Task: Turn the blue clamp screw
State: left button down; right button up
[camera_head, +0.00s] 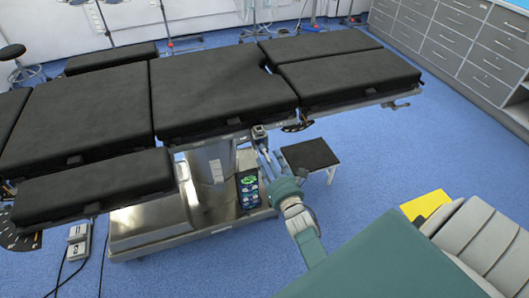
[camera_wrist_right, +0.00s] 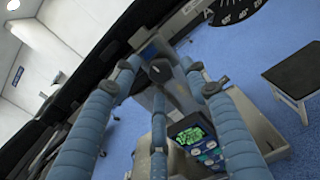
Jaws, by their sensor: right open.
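A clamp (camera_head: 259,131) sits on the table's near side rail, below the black cushions. In the right wrist view a small blue part (camera_wrist_right: 150,50), likely the blue clamp screw, shows at the clamp, with a dark knob-like part (camera_wrist_right: 161,71) just below it. My right gripper (camera_head: 265,158) reaches up to the clamp from below. In the right wrist view its blue padded fingers (camera_wrist_right: 163,72) are spread, one on each side of the dark part. They look open, and I cannot tell whether they touch it. My left gripper is out of view.
The operating table (camera_head: 205,88) spans the scene above its metal column. A handset with a green screen (camera_head: 249,184) hangs below the clamp. A small black-topped step (camera_head: 310,154) stands right of my gripper. Blue floor (camera_head: 390,150) is free to the right.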

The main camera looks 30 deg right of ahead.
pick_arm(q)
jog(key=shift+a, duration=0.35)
pick_arm(e)
jog(key=shift+x, duration=1.3)
grip_shut()
